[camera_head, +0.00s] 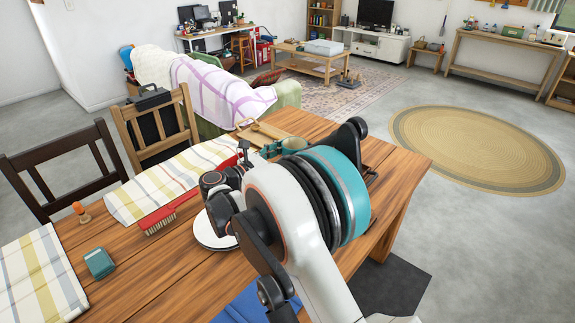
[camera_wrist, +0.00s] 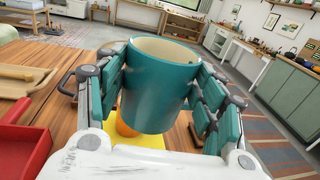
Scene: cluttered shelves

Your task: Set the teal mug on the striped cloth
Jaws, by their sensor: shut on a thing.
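The teal mug (camera_wrist: 158,88) is upright between the two fingers of my gripper (camera_wrist: 160,95) in the wrist view. The fingers press on its left and right sides, and its cream inside shows at the top. A striped cloth (camera_head: 155,183) in white, yellow and grey lies on the wooden table, left of my arm. A second piece of similar striped cloth (camera_head: 38,275) lies at the table's near left. The gripper is apart from both.
A white plate (camera_head: 208,238) is partly behind my arm. A small teal box (camera_head: 99,263) and an orange-topped item (camera_head: 80,210) stand between the cloths. A wooden tray (camera_head: 262,133) is at the far side.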

